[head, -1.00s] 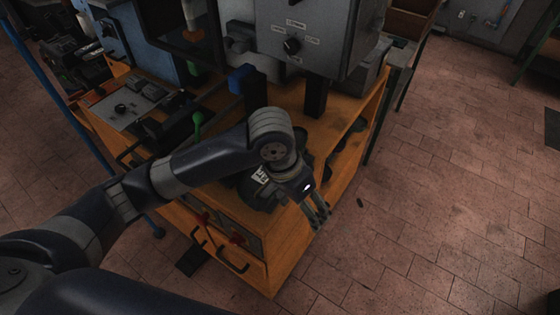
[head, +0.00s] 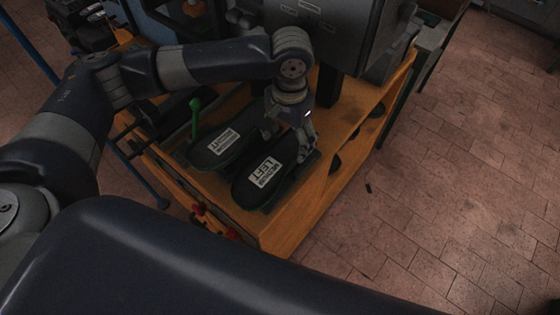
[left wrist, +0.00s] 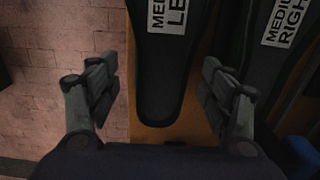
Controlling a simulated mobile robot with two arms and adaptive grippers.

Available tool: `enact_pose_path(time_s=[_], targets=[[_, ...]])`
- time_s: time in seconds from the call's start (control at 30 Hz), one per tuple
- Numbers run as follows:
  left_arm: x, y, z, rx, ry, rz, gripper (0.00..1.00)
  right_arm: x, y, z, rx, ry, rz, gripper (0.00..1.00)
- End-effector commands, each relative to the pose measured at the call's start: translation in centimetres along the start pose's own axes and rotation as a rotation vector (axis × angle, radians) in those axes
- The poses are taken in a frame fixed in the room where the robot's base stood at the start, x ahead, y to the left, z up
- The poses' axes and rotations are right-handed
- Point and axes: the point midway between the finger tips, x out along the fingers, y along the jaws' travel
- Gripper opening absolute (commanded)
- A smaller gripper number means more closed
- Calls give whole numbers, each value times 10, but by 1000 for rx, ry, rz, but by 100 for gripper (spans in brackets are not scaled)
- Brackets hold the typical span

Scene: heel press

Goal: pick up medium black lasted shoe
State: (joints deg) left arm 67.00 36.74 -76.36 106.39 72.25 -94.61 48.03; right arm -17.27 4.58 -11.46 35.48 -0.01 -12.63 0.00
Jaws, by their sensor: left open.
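Two black lasted shoes lie side by side on the orange workbench. The nearer one, labelled MEDIUM LEFT (head: 262,178), also shows in the left wrist view (left wrist: 165,85). The other, labelled MEDIUM RIGHT (head: 216,150), is beside it to the left, and on the right side of the left wrist view (left wrist: 270,75). My left gripper (head: 287,145) is open at the far end of the MEDIUM LEFT shoe. In the left wrist view its fingers (left wrist: 160,76) stand apart on either side of that shoe's end. Contact cannot be told. My right gripper is not in view.
A grey machine housing (head: 345,35) on a dark post stands just behind my gripper. A green-knobbed lever (head: 195,115) rises beside the MEDIUM RIGHT shoe. The workbench's edge (head: 290,225) is close on the right, with open tiled floor (head: 450,190) beyond.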

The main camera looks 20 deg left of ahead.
Motion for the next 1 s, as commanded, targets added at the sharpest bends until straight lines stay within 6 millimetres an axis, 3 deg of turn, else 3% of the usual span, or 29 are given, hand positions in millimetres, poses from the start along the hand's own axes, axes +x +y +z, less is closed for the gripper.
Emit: enact_pose_path(time_s=[0.4, 0.67, 0.77, 0.93, 1.0], targets=[[49, 0, 8, 0, -1, 0, 73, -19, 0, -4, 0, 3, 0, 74], [54, -1, 7, 1, 1, 0, 73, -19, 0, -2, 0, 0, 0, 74], [54, -1, 8, 1, 1, 0, 57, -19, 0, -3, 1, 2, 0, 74], [54, -1, 8, 1, 1, 0, 19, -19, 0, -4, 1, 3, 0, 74], [54, -1, 8, 1, 1, 0, 16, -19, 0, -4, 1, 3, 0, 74]])
